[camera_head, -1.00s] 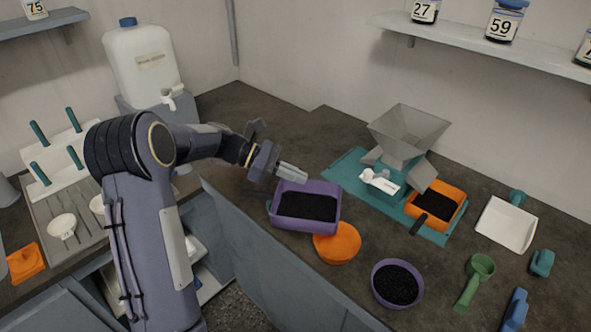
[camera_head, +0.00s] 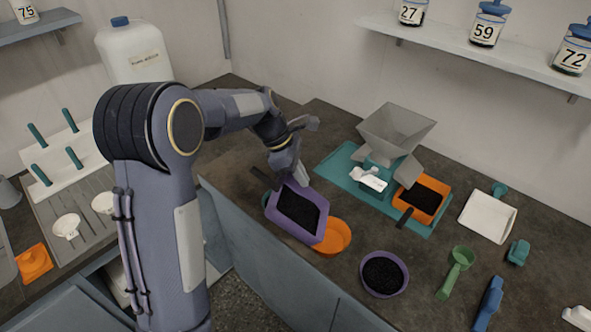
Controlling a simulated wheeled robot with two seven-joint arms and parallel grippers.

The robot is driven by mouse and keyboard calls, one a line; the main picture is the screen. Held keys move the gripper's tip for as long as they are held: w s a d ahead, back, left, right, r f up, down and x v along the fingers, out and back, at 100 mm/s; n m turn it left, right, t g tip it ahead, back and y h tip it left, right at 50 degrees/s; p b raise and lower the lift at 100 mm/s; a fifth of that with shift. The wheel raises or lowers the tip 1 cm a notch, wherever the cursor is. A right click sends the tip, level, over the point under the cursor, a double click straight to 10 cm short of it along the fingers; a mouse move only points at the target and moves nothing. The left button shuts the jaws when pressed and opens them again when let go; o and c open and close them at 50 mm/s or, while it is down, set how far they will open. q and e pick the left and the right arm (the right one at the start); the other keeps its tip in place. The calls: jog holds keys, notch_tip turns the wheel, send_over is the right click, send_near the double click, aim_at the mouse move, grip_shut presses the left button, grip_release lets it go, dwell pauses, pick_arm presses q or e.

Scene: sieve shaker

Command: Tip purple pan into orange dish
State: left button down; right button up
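The purple pan (camera_head: 272,212) holds dark grains and sits at the left of the dark counter, turned at an angle. A dark handle sticks out at its far left corner. My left gripper (camera_head: 300,177) is at the pan's far rim, its light fingers seeming to touch it; whether they are closed on the rim is unclear. The round orange dish (camera_head: 338,238) is right beside the pan's near right side, which hides part of it; no grains show in it. My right gripper is not in view.
An orange square pan (camera_head: 430,212) with dark grains lies on a teal mat (camera_head: 335,168) by a grey hopper (camera_head: 396,130). A purple bowl (camera_head: 384,293) of grains, a green scoop (camera_head: 455,268) and a white pan (camera_head: 487,216) lie to the right.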

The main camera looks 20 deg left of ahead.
pick_arm(q)
jog(key=shift+w+d+r+y+p, duration=0.1)
jog(key=shift+d+r+y+p, duration=0.6)
jog(key=shift+d+y+p, duration=0.4)
jog(key=y+p, duration=0.1)
jog(key=p, duration=0.1)
jog(key=d+y+p, duration=0.1)
jog(key=p, duration=0.1)
jog(key=shift+w+d+r+g, duration=0.15)
jog(key=shift+d+r+g, duration=0.05)
jog(key=shift+g, duration=0.2)
jog(key=d+y, duration=0.2)
jog(key=d+f+y, duration=0.1)
jog(key=shift+w+d+y, duration=0.25)
jog(key=shift+w+y, duration=0.1)
jog(key=shift+y, duration=0.05)
jog(key=shift+w+d+f+g+y, duration=0.15)
jog(key=shift+d+f+g+y, duration=0.1)
jog(key=shift+d+y, duration=0.6)
jog(key=shift+w+d+f+g+y, duration=0.1)
jog(key=shift+d+f+g+y, duration=0.1)
jog(key=shift+d+y, duration=0.65)
jog(key=shift+w+d+f+g+y, duration=0.15)
jog(key=shift+d+g+y, duration=0.1)
jog(key=shift+d+y, duration=0.6)
jog(key=shift+a, duration=0.15)
